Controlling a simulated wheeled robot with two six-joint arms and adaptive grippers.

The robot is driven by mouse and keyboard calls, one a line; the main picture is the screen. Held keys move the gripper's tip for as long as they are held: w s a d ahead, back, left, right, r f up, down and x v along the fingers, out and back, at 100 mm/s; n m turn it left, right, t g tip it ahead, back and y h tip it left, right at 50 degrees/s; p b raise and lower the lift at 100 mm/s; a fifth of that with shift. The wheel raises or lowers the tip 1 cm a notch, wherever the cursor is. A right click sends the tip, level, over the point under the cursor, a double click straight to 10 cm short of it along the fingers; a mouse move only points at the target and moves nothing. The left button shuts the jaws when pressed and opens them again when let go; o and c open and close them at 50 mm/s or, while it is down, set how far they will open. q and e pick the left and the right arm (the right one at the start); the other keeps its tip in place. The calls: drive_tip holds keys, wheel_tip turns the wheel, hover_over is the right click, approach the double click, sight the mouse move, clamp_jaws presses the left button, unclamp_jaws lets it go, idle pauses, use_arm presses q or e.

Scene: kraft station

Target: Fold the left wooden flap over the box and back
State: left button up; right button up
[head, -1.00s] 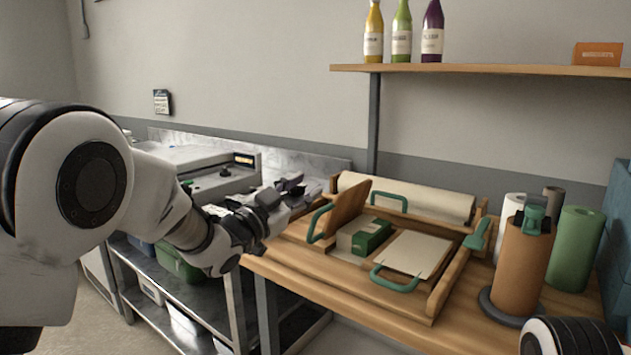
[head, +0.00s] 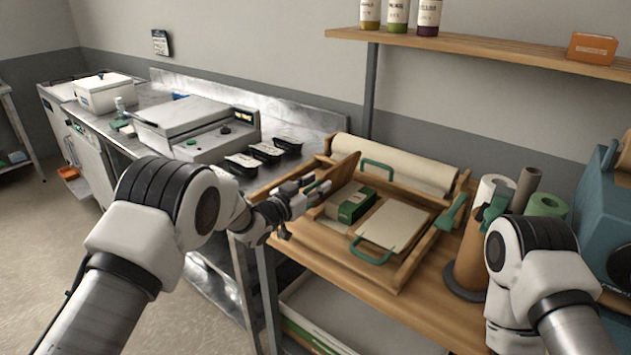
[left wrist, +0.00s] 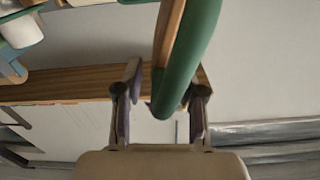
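The left wooden flap (head: 343,183) stands tilted up on the left side of the wooden folding station (head: 408,275). My left gripper (head: 322,190) is at the flap's outer side in the head view. In the left wrist view, the flap's green handle (left wrist: 190,55) reaches down between the two spread fingers of my left gripper (left wrist: 160,100). A gap shows left of the handle, and it lies close to the right finger.
A cream sheet (head: 393,225) lies right of the box, with a green handle (head: 370,252) in front. A paper roll (head: 400,162) lies behind. Black containers (head: 265,153) stand on the steel counter at left. A brown cylinder (head: 468,260) stands at right, near my right arm.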

use_arm(q)
drive_tip(key=shift+d, duration=0.15)
clamp_jaws()
drive_tip(key=shift+w, duration=0.1)
drive_tip(key=w+a+n, duration=0.3)
drive_tip(key=a+n, duration=0.2)
drive_tip(key=shift+w+a+n, duration=0.15)
drive_tip(key=shift+w+n, duration=0.15)
idle(0.3)
drive_tip(key=shift+w+a, duration=0.1)
idle(0.3)
unclamp_jaws()
drive_tip(key=shift+a, duration=0.1)
